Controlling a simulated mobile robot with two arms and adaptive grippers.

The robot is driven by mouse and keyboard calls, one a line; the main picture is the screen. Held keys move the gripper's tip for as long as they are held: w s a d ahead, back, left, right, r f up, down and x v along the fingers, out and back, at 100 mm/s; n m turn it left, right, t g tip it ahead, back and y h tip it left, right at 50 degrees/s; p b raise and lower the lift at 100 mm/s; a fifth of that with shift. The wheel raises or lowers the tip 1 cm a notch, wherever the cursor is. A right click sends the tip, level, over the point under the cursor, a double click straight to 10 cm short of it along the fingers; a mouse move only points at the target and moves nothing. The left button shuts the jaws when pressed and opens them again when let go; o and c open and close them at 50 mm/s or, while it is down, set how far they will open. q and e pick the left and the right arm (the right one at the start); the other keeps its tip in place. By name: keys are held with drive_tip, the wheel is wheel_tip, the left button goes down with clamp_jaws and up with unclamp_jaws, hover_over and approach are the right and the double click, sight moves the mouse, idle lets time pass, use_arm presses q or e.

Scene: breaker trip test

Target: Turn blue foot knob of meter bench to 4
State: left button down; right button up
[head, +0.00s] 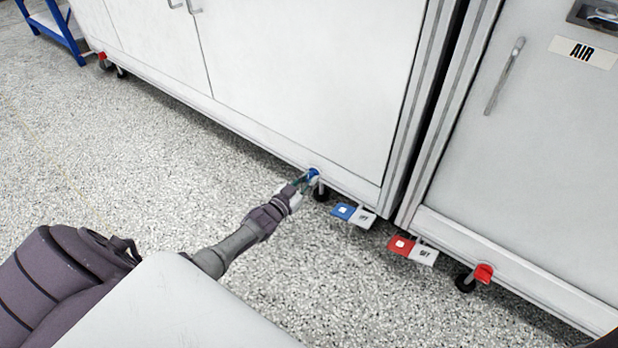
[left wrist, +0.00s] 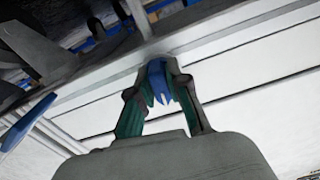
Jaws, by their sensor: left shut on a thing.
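The blue foot knob (head: 313,173) sits at the bottom edge of the white meter bench (head: 290,75), above a black caster. My left gripper (head: 306,181) reaches low to it from the left. In the left wrist view the blue knob (left wrist: 158,80) stands between the two fingertips (left wrist: 158,72), and the fingers are shut on it. The fingers hide part of the knob, and I cannot read any number on it. My right gripper is not in view.
Blue and white pedals (head: 353,215) and red and white pedals (head: 412,250) stick out near the floor to the right. A red knob (head: 484,272) is under the AIR cabinet (head: 550,130). Another red knob (head: 101,56) is at the bench's far left.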

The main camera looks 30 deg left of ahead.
use_arm(q)
drive_tip(key=shift+n, duration=0.3)
drive_tip(key=c, duration=1.1)
unclamp_jaws()
drive_tip(key=s, duration=0.8)
drive_tip(key=s+a, duration=0.1)
drive_tip(key=s, duration=0.3)
